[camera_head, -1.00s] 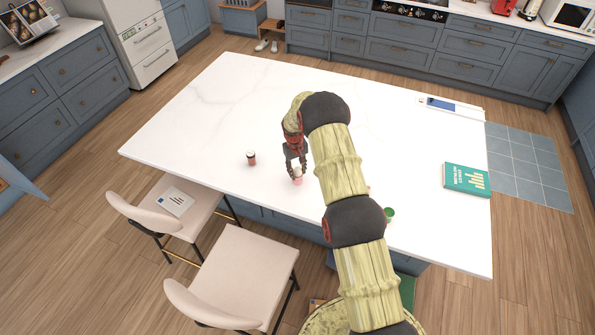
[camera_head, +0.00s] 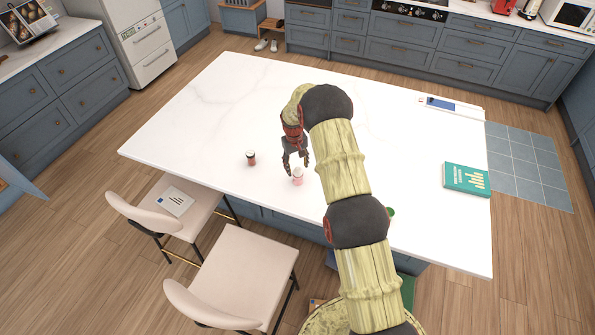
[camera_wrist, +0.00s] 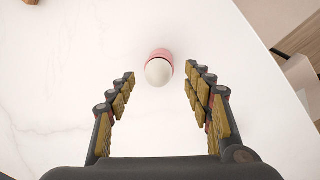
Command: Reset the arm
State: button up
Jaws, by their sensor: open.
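My gripper (camera_head: 295,163) is open and empty above the white island top. It also shows in the wrist view (camera_wrist: 158,82), with its two fingers spread apart. A small pink jar with a pale lid (camera_head: 297,176) stands on the island top just below my fingertips. In the wrist view the jar (camera_wrist: 159,68) lies ahead of and between the fingers, touching neither. My arm reaches over the island from the front and hides part of the top.
A small dark red jar (camera_head: 251,158) stands left of my gripper on the island (camera_head: 215,110). A green object (camera_head: 391,212) is partly hidden behind my arm. A green book (camera_head: 466,179) lies at the right. Two chairs (camera_head: 243,270) stand in front. The island's left half is mostly clear.

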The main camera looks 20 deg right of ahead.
notch_tip(320, 180, up, 8)
jog(key=shift+a, duration=0.25)
jog(key=s+a+f+g, duration=0.1)
jog(key=s+f, duration=0.1)
jog(key=s, duration=0.4)
jog(key=s+a+r+b, duration=0.3)
jog(key=s+r, duration=0.2)
jog(key=s, duration=0.2)
jog(key=s+a+r+t+b, duration=0.1)
jog(key=s+a+r+b, duration=0.25)
jog(key=s, duration=0.45)
jog(key=s+a+r+b, duration=0.2)
jog(key=s+r+b, duration=0.25)
jog(key=s, duration=0.25)
jog(key=s+a+t+b, duration=0.2)
jog(key=s+b, duration=0.4)
jog(key=s, duration=0.2)
jog(key=s+a+t+b, duration=0.2)
jog(key=s+t+b, duration=0.1)
jog(key=s+b, duration=0.3)
jog(key=shift+s+a+r+t+y+b, duration=0.15)
jog(key=shift+s+a+t+y+b, duration=0.2)
jog(key=shift+s, duration=0.9)
